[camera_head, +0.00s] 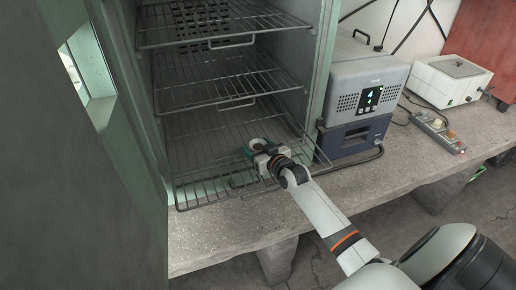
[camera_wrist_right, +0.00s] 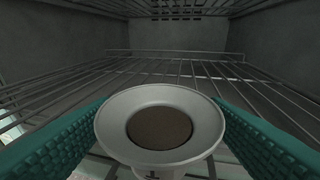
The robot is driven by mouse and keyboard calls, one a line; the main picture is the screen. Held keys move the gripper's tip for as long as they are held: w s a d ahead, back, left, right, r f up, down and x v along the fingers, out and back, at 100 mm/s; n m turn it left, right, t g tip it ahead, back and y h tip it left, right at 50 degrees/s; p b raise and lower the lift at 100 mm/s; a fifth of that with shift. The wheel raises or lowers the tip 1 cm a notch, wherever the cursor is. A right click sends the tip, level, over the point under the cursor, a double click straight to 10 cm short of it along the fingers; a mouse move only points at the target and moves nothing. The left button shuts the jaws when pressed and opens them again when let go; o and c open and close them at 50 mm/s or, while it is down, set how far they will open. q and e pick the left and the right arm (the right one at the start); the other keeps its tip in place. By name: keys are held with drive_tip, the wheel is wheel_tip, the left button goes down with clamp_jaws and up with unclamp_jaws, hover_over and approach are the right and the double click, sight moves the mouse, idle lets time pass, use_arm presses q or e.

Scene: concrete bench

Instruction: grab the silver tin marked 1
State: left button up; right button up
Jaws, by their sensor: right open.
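A pale, silvery round tin (camera_wrist_right: 205,128) with a wide flared rim and a brown centre shows in the right wrist view. A dark mark sits on its front at the bottom edge, too cut off to read. In the head view the tin (camera_head: 257,142) stands at the low wire shelf inside the open cabinet. My right gripper (camera_head: 262,153) reaches in from the front. Its teal fingers are open, one on each side of the tin. I cannot tell whether they touch it. My left gripper is not in view.
The cabinet has wire shelves (camera_head: 215,85) above my gripper and a side wall close on the right. Its green door (camera_head: 100,180) stands open at the left. A grey device with a display (camera_head: 365,95) and a white box (camera_head: 447,80) stand on the concrete bench (camera_head: 225,235).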

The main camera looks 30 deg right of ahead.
drive_tip(key=shift+s, duration=0.1)
drive_tip(key=shift+c, duration=0.7)
drive_tip(key=c, duration=1.1)
drive_tip(key=shift+c, duration=0.2)
drive_tip(key=shift+r, duration=0.1)
